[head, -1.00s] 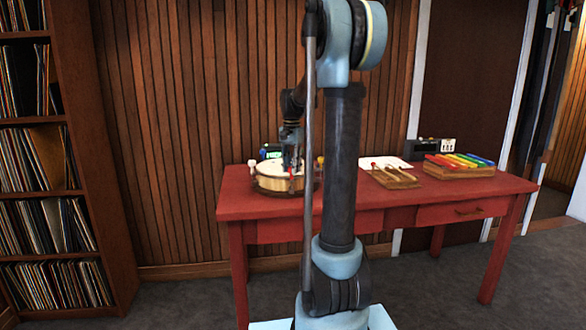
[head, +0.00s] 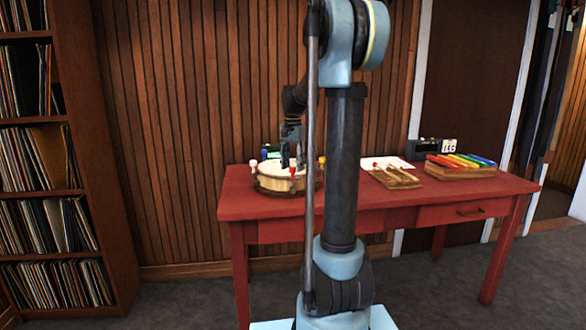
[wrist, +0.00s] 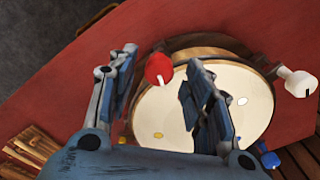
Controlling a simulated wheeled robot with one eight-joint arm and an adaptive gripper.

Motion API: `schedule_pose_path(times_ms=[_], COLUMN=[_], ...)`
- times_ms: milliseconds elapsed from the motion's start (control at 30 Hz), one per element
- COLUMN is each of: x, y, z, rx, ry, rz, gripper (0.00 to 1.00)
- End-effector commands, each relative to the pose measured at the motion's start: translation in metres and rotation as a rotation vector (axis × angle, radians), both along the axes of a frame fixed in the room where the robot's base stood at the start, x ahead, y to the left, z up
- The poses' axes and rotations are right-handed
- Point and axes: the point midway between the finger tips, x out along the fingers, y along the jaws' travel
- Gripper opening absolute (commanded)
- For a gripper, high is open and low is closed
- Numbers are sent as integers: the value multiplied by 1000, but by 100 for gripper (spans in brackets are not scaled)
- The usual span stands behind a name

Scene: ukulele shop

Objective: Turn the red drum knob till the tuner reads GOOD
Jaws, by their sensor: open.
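The drum (head: 278,183) stands on the left part of the red table, with a pale round skin. Its red knob (head: 293,171) is on the near rim, and in the wrist view the red knob (wrist: 158,67) has a white mark on its top. My gripper (head: 292,164) is open and empty.
A white knob (wrist: 300,83) and a blue knob (wrist: 267,157) sit on the drum's rim. To the right on the red table (head: 350,205) are a wooden block with mallets (head: 397,179), a coloured xylophone (head: 460,165) and a dark box with white panels (head: 432,148). A record shelf (head: 85,140) stands left.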

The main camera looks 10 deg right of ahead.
Motion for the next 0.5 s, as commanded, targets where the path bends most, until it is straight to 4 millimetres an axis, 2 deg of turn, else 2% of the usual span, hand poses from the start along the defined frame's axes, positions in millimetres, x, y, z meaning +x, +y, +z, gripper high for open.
schedule_pose_path(times_ms=[500], x=[1], y=[0], z=[86], rx=[1], ry=[1], rz=[0], gripper=[46])
